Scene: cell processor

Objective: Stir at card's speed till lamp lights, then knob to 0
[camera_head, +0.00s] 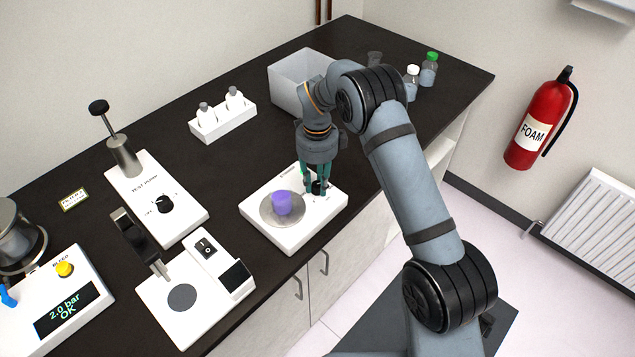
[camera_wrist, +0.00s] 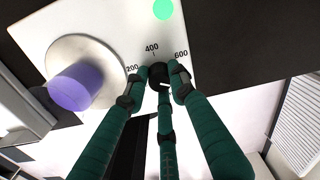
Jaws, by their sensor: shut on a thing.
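The white stirrer (camera_head: 310,222) stands near the bench's front edge, with a purple cup (camera_head: 282,203) on its round metal plate. In the wrist view the cup (camera_wrist: 76,88) is left of my gripper (camera_wrist: 160,86). My gripper (camera_head: 317,188) points down, its green fingers shut around the black knob (camera_wrist: 158,70). The numbers 200, 400 and 600 show around the knob; I cannot tell where its pointer stands. A bright green round lamp (camera_wrist: 163,9) shows on the stirrer's top. A small card (camera_head: 74,199) lies at the left; its text is too small to read.
A test pump (camera_head: 160,205) and a white device with a grey disc (camera_head: 185,325) stand left of the stirrer. A bottle rack (camera_head: 222,123) and a grey bin (camera_head: 290,82) stand behind. Bottles (camera_head: 429,70) stand at the far right. Dark bench is clear between them.

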